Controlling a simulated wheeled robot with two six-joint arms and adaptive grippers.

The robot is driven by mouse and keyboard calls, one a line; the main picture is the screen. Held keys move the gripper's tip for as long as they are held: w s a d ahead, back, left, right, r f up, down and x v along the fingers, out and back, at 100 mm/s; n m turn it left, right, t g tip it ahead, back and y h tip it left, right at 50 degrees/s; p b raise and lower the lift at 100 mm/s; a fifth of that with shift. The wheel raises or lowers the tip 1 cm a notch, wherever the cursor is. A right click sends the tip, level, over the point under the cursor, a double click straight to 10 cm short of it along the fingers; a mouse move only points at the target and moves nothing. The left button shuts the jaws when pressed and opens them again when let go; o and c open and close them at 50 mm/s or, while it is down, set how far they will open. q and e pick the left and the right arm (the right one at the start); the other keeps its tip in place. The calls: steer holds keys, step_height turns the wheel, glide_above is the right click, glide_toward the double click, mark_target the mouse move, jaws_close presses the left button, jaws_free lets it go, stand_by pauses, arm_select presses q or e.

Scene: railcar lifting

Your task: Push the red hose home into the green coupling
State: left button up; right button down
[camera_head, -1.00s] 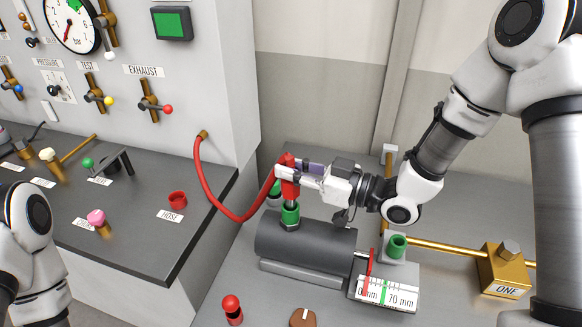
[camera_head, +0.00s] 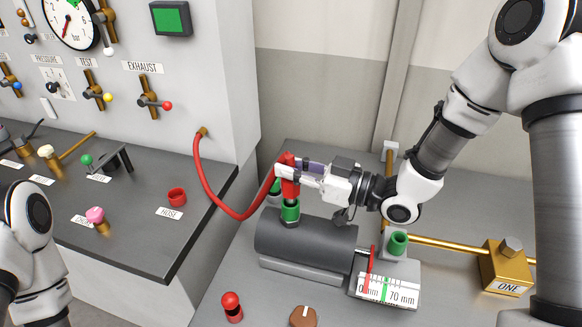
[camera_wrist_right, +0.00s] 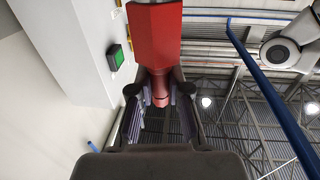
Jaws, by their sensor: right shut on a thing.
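The red hose (camera_head: 213,196) runs in a sagging loop from the panel wall to a red end piece (camera_head: 290,177). My right gripper (camera_head: 286,172) is shut on this end piece, which stands about upright. The green coupling (camera_head: 290,211) sits on top of the dark grey cylinder, directly below the end piece. The end piece's lower end is at the coupling's mouth; I cannot tell how far in it sits. In the right wrist view the red end piece (camera_wrist_right: 155,40) is between the fingers. My left gripper is out of view.
A second green fitting (camera_head: 397,243) stands right of the cylinder (camera_head: 300,244), by a scale plate (camera_head: 388,290). A brass rod leads to a block marked ONE (camera_head: 505,268). A red knob (camera_head: 231,306) stands in front. The grey console (camera_head: 130,222) is at left.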

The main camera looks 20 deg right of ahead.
steer(key=shift+r+p, duration=0.4)
steer(key=shift+r, duration=0.45)
stand_by(1.1)
steer(key=shift+f+b, duration=1.3)
steer(key=shift+b, duration=0.05)
steer(key=c, duration=1)
jaws_free()
steer(key=shift+r, duration=0.1)
steer(key=shift+c, duration=0.2)
steer(key=shift+s, duration=0.1)
